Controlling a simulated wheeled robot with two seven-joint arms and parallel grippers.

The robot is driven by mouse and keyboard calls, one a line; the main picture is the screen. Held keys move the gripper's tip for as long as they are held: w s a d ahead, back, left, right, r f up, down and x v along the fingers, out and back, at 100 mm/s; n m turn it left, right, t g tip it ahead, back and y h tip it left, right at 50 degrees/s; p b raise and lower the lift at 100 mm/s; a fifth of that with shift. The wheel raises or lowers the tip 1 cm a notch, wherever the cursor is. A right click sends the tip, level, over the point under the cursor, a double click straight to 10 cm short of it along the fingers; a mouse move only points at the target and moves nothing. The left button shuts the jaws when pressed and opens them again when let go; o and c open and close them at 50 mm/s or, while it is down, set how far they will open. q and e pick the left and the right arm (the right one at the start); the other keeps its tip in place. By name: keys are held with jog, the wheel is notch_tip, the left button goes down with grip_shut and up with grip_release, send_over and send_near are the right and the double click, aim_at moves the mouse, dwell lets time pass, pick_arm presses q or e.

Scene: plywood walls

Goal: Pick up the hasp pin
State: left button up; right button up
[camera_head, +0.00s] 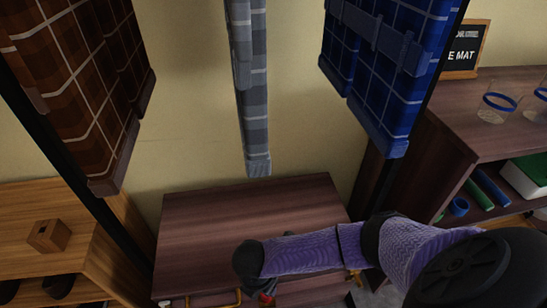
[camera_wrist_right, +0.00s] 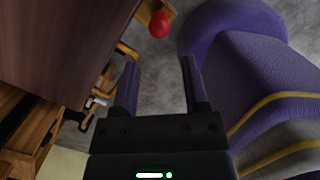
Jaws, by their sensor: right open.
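In the right wrist view, a round red knob (camera_wrist_right: 159,23), which looks like the head of the hasp pin, sits by a brass-coloured fitting (camera_wrist_right: 147,13) at the edge of a dark wooden chest (camera_wrist_right: 60,45). My right gripper (camera_wrist_right: 159,60) is open and empty, with the red knob beyond its fingertips and apart from them. In the head view, a small red part (camera_head: 267,298) shows at the chest's front, mostly hidden by my purple right arm. The chest top (camera_head: 250,215) is bare. My left gripper is in neither view.
Brown (camera_head: 85,75), grey (camera_head: 254,110) and blue (camera_head: 380,60) plaid cloths hang above the chest. A dark shelf (camera_head: 490,110) with glasses stands right. A wooden bench (camera_head: 50,195) with a small box (camera_head: 48,236) stands left.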

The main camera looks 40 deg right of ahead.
aim_at(266, 298)
jog(key=shift+d+f+b, duration=0.2)
jog(key=shift+f+b, duration=0.1)
jog(key=shift+f, duration=0.15)
jog(key=f+b, duration=0.2)
jog(key=f, duration=0.1)
jog(key=f+b, duration=0.5)
jog(key=f, duration=0.1)
jog(key=shift+w+d+f+b, duration=0.1)
jog(key=shift+d+f+b, duration=0.05)
jog(key=shift+d+b, duration=0.25)
jog(key=shift+w+r, duration=0.1)
jog(key=shift+r, duration=0.15)
jog(key=shift+c, duration=0.4)
grip_shut()
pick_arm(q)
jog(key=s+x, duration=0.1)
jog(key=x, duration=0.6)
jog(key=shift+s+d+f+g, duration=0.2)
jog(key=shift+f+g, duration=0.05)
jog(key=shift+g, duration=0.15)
